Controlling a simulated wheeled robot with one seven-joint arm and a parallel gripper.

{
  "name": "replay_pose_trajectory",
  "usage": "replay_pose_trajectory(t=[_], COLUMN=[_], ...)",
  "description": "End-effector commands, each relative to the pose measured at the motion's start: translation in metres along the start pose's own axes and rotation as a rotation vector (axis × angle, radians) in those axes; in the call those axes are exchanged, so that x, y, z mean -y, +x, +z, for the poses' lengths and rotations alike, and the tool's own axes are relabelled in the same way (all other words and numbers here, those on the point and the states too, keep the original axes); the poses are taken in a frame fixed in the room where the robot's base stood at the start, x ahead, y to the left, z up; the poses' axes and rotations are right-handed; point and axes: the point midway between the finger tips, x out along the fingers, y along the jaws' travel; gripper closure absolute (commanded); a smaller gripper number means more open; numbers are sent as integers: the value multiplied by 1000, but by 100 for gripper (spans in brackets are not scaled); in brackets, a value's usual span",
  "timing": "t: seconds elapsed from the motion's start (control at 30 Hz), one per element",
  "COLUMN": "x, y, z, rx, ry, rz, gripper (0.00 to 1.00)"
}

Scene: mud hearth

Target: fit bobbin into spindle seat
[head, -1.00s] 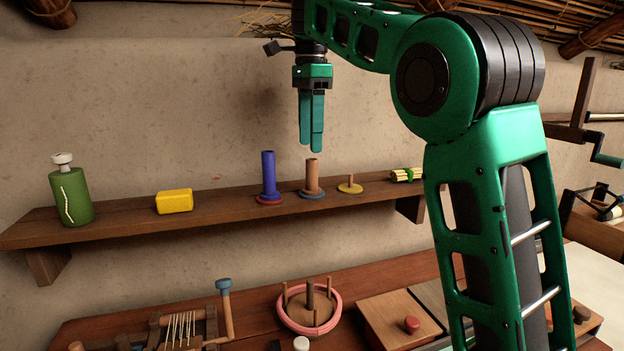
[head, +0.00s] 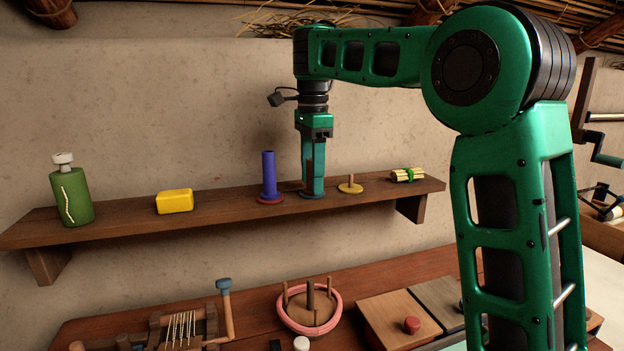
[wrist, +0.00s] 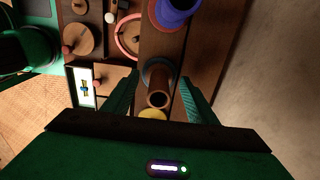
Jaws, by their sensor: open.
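A brown tube-like bobbin (head: 309,173) stands upright on a blue round base (head: 311,195) on the wall shelf. My gripper (head: 313,188) points straight down around it, open, and partly hides it in the head view. In the wrist view the bobbin (wrist: 158,98) stands between my two spread fingers (wrist: 158,100), with a gap to each side. A blue bobbin (head: 268,174) stands upright on a red base just left. A yellow disc with a short bare peg (head: 350,187) is to the right. I cannot tell which piece is the spindle seat.
The shelf (head: 230,206) also holds a green bottle (head: 71,195), a yellow block (head: 174,201) and a tied straw bundle (head: 407,175). Below, the bench carries a pink-ringed peg tray (head: 338,301), a small loom (head: 180,328) and a lidded box (head: 398,318).

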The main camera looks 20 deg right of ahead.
Motion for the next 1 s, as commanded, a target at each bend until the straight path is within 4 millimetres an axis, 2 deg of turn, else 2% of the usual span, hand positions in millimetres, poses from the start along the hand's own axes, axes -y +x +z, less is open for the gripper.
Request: replay_pose_trajectory(t=[0.37, 0.5, 0.57, 1.0], x=[0, 0, 0, 0], y=[5, 5, 5, 1], z=[0, 0, 0, 1], rx=[0, 0, 0, 0], ry=[0, 0, 0, -1], rz=[0, 0, 0, -1], gripper=[48, 81, 92, 91])
